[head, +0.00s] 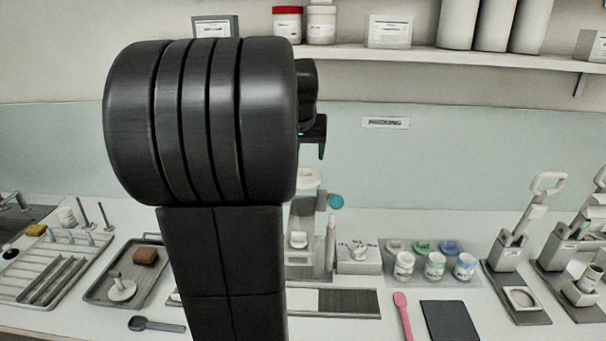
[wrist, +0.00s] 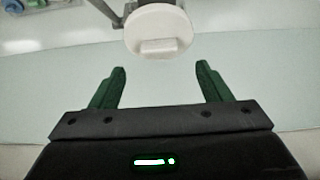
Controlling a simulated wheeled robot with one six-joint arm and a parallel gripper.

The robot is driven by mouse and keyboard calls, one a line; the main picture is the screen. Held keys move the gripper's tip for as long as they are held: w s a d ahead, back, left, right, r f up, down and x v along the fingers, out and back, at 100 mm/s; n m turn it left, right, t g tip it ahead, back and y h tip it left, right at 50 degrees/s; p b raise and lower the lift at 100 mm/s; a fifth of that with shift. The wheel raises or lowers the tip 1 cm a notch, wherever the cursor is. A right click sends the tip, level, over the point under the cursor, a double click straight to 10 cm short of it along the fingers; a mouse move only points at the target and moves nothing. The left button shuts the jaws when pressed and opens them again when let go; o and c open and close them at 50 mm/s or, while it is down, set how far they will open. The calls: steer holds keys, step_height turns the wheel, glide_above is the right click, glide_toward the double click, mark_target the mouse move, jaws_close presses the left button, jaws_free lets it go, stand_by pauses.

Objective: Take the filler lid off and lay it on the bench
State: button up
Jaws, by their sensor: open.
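The filler (head: 303,215) stands on the bench behind my arm, which hides much of its left side. Its white round lid (head: 308,176) appears on top, partly hidden by my arm. In the wrist view the lid (wrist: 158,38) is at the top middle, with a raised bar grip on its face. My gripper (wrist: 161,78) is open, and its two dark green fingers are spread below the lid in that view, apart from it, with nothing between them. In the head view only part of the gripper (head: 318,140) shows beyond my arm, above the lid.
The bench (head: 460,325) has free strips at its front. A tray (head: 98,287) lies left. A shelf (head: 400,57) runs above.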

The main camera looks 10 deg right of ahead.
mark_target(302, 168)
steer(key=shift+s+p+x, duration=0.2)
steer(key=shift+p+x, duration=0.55)
steer(key=shift+x, duration=2)
steer(key=c, duration=1.1)
steer(key=shift+o, duration=0.2)
step_height(302, 168, up, 12)
steer(key=shift+f+p, duration=0.15)
steer(key=shift+p, duration=0.2)
steer(key=shift+r+p, duration=1.15)
steer(key=shift+r, duration=0.45)
